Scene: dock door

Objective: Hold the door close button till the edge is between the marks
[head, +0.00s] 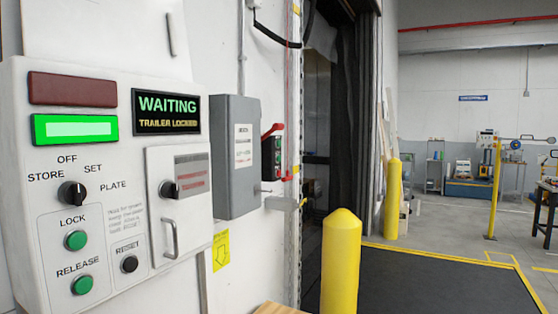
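A small dark push-button box (278,157) with a red lever is on the wall left of the dock opening, seen nearly edge-on; its button labels cannot be read, and none in view reads as door close. The dock doorway (318,120) stands open, with dark curtain-like material (357,110) on its right side. A pale vertical rail (293,110) runs beside the opening and carries small yellow patches; I cannot tell if these are the marks. The door's edge is not clearly visible. My gripper is not in view.
A white control panel (130,255) fills the left, with a screen (166,112) reading "WAITING, TRAILER LOCKED" and green LOCK and RELEASE buttons. A grey box (236,190) juts out beside it. Yellow bollards (341,265) flank a dark floor plate (430,285). Open floor lies right.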

